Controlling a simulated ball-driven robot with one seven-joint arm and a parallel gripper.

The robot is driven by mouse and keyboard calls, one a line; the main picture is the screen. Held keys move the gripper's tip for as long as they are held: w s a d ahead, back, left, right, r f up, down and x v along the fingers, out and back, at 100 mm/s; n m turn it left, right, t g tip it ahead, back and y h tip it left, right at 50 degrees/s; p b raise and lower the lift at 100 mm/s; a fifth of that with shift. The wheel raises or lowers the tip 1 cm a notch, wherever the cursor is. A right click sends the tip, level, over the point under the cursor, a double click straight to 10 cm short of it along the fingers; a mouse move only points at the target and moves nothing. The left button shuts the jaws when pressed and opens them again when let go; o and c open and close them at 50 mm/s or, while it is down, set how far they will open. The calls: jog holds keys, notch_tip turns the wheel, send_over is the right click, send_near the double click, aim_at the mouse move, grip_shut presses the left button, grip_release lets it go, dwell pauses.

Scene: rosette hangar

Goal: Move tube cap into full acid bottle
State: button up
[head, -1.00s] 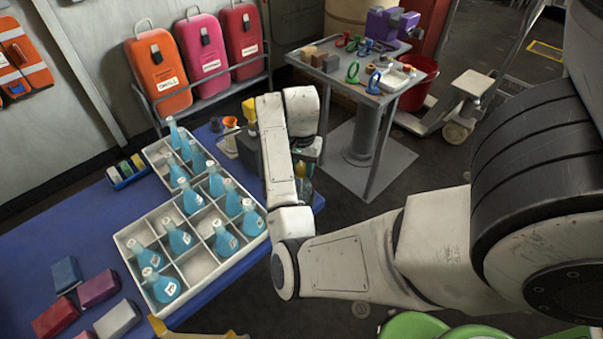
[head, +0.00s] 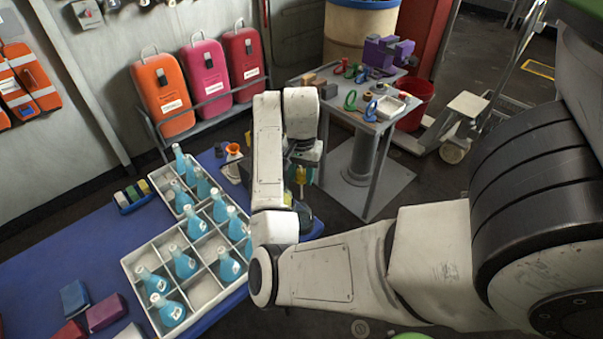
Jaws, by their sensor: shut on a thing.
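My gripper (head: 301,163) points down at the far right end of the blue table. Its jaws are small and partly shaded. They are shut on a small yellow thing, seemingly the tube cap (head: 300,176), though my arm hides part of it. I cannot tell which bottle is the full acid bottle.
The crate sits on the blue table (head: 75,260). An orange-topped vessel (head: 233,152) and a small rack (head: 133,196) stand near its far edge. Coloured blocks (head: 105,312) lie at front left. A grey side table (head: 370,118) with rings and blocks stands behind my gripper.

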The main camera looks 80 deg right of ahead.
jog(key=shift+r+p, duration=1.25)
jog(key=shift+r, duration=0.05)
